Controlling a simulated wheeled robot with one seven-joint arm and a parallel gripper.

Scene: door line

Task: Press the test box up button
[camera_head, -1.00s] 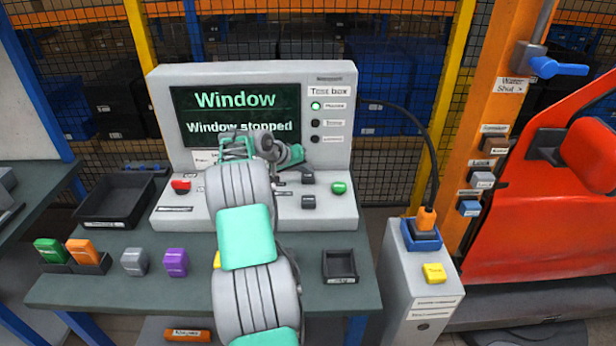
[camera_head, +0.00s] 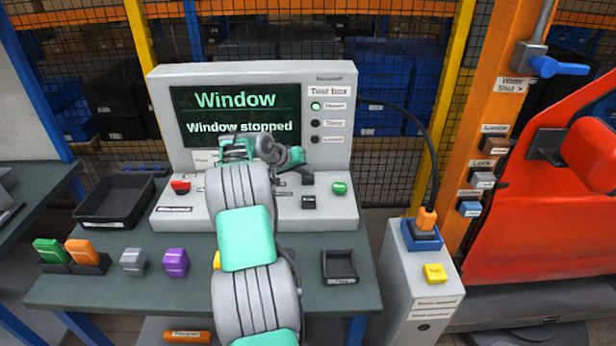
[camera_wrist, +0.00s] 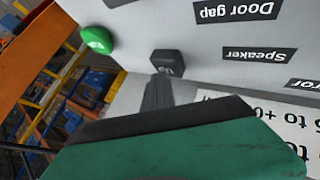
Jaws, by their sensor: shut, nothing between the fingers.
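The test box (camera_head: 165,130) stands on the table, its screen reading "Window" and "Window stopped". The dark up button (camera_head: 307,178) is on its sloped panel, above a second dark button (camera_head: 308,202). In the wrist view, which is upside down, the up button (camera_wrist: 168,62) shows its lettering. My gripper (camera_head: 302,167) is shut and empty over the panel, beside the up button. In the wrist view its dark fingertips (camera_wrist: 158,82) point at that button, very close to it. I cannot tell whether they touch. My arm hides the panel's middle.
A green button (camera_head: 339,188) is on the panel's right and a red one (camera_head: 180,186) on its left. A black tray (camera_head: 340,265) and several coloured blocks lie on the table. A grey pedestal (camera_head: 405,280) and a red door (camera_head: 540,220) stand right.

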